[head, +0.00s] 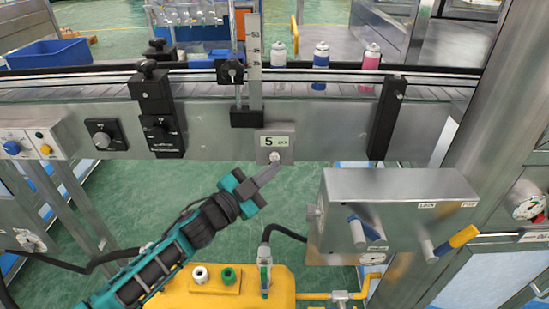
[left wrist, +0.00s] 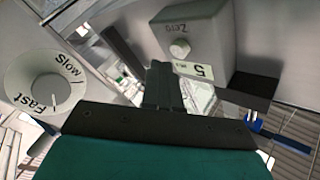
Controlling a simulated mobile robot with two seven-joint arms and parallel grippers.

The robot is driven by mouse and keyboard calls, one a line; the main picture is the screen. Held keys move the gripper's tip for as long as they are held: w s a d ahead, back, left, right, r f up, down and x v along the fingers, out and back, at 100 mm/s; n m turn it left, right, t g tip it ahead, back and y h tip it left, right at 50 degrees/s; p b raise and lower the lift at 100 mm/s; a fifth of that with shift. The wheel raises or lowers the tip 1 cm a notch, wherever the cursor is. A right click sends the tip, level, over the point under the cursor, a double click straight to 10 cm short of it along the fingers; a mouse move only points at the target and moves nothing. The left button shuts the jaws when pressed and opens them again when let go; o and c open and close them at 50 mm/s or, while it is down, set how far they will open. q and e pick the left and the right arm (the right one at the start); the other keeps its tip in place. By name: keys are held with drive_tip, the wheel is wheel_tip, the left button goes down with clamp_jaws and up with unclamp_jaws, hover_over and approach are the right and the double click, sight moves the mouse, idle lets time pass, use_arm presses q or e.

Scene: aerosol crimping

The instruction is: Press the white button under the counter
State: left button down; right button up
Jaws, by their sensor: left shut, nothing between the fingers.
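The counter (head: 284,141) is a small grey box under the conveyor's front edge, with a display reading 5. Its round white button (head: 274,157) is on the face below the display. In the left wrist view the counter (left wrist: 207,32) appears upside down, with the white button (left wrist: 179,48) beside the word Zero. My left gripper (head: 271,172) is shut and empty, its tips just below and close to the button in the head view. In the left wrist view the fingertips (left wrist: 162,72) show below the button; I cannot tell whether they touch the counter. My right gripper is out of view.
Spray cans (head: 321,54) stand on the conveyor (head: 430,90). A grey box with levers (head: 400,200) stands right, a yellow unit (head: 220,292) below. Green floor is open left.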

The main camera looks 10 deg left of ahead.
use_arm(q)
drive_tip(key=shift+w, duration=0.2)
idle(0.6)
drive_tip(key=shift+w+a, duration=0.1)
drive_tip(key=shift+w, duration=0.15)
drive_tip(key=shift+w+a, duration=0.1)
drive_tip(key=shift+w, duration=0.3)
idle(0.7)
drive_tip(key=shift+s+d+p, duration=0.2)
drive_tip(key=shift+s+p, duration=0.2)
drive_tip(key=shift+s, duration=0.45)
drive_tip(key=shift+s+d+p, duration=0.25)
drive_tip(key=shift+s+p, duration=0.25)
drive_tip(key=shift+s, duration=0.75)
drive_tip(key=shift+s+d+p, duration=0.25)
drive_tip(key=shift+s+p, duration=0.2)
drive_tip(key=shift+s, duration=0.75)
